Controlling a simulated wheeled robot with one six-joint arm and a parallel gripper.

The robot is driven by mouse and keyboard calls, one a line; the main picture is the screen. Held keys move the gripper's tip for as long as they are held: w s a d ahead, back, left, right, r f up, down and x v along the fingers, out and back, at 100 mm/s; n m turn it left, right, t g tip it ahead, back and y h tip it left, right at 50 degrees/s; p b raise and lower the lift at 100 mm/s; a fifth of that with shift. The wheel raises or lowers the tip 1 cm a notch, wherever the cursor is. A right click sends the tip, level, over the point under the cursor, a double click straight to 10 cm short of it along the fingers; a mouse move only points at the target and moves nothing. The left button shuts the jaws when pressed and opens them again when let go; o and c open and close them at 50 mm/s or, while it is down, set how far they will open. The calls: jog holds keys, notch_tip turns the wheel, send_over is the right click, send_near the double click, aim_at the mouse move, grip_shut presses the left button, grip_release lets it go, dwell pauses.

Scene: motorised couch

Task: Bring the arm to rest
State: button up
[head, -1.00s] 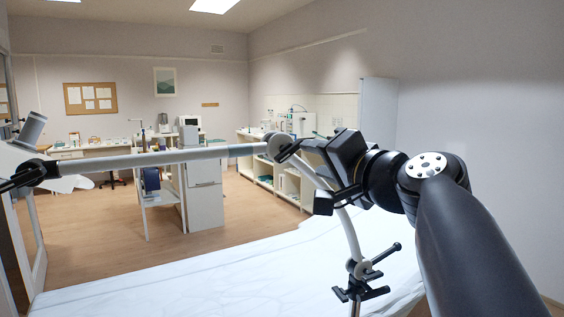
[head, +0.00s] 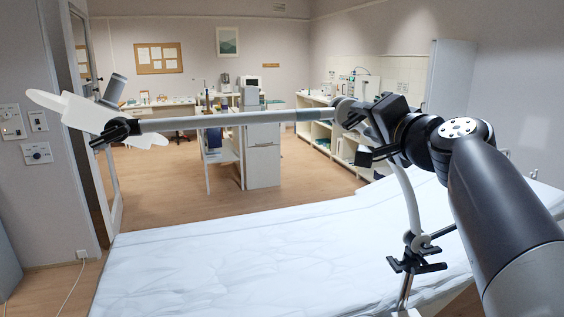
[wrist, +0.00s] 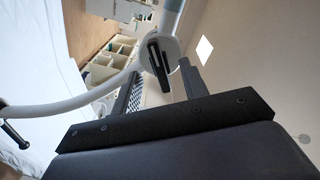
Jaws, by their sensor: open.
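My gripper (head: 364,138) is on the right of the head view, at the elbow joint (head: 346,110) of a jointed support arm. Its jaws are open. In the wrist view the two fingers (wrist: 160,88) stand apart, with the joint and its black lever (wrist: 158,66) showing between and beyond them. I cannot tell whether they touch. A pale straight tube (head: 225,118) runs left from the joint to a black clamp and a white hand-shaped rest (head: 92,115). A curved post (head: 411,200) drops from the joint to a black clamp (head: 416,256) at the couch side.
The couch (head: 250,250) with a white sheet fills the foreground. A wall with switches (head: 36,153) is at the left. A white cabinet (head: 263,150), shelving and a noticeboard (head: 158,57) are behind. Open wooden floor lies beyond the couch.

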aim_at(361, 120)
jog(key=x, duration=0.3)
jog(key=shift+w+p, duration=0.2)
jog(key=shift+p, duration=0.1)
jog(key=shift+s+r, duration=0.1)
